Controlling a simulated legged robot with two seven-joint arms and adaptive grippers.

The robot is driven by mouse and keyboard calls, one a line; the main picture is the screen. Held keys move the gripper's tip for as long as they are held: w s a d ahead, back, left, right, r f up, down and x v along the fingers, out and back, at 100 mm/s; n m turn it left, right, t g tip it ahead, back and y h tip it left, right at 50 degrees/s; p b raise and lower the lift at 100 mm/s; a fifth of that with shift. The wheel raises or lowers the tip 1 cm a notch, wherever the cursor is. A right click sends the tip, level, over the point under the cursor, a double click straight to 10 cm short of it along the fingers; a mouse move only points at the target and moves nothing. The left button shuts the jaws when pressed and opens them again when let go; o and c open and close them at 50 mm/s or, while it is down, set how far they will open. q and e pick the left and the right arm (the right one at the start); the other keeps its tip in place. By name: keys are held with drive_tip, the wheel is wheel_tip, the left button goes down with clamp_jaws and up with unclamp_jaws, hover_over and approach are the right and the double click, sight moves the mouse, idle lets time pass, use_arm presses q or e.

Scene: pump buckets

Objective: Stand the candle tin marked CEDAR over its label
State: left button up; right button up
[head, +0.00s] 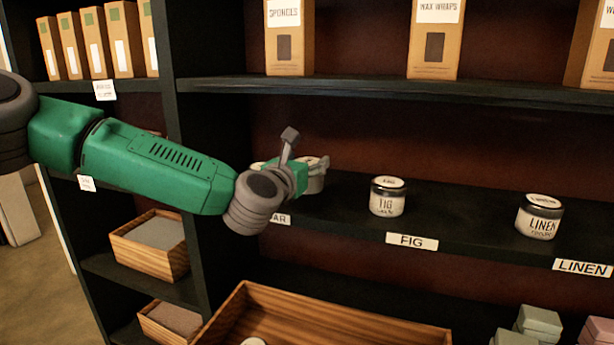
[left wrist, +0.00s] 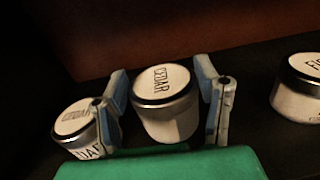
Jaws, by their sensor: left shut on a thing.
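My left gripper (head: 308,168) is over the shelf's left part, shut on a tin with a white lid marked CEDAR, which sits between both fingers in the left wrist view (left wrist: 165,100). I cannot tell whether this tin touches the shelf. A second tin (left wrist: 78,122), its lid also seeming to read CEDAR, stands just left of the fingers in that view. In the head view my wrist hides most of the CEDAR label (head: 281,219); only its end, "AR", shows on the shelf edge. My right gripper is not in view.
To the right, the FIG tin (head: 387,196) stands behind the FIG label (head: 411,242), and the LINEN tin (head: 539,216) behind the LINEN label (head: 583,267). The upper shelf (head: 370,86) runs above. A wooden tray (head: 330,322) is below. The shelf is clear between FIG and LINEN.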

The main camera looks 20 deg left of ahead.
use_arm(q)
wheel_tip(320, 180, down, 2)
drive_tip(key=shift+w+f+b, duration=0.25)
drive_tip(key=shift+b, duration=0.2)
drive_tip(key=shift+r, duration=0.1)
drive_tip(key=o, duration=1.4)
drive_tip(key=shift+s, duration=0.1)
drive_tip(key=s, duration=0.4)
drive_tip(key=s+p, duration=0.1)
drive_tip(key=s, duration=0.3)
drive_tip(key=s+a+p, duration=0.1)
drive_tip(key=s, duration=0.3)
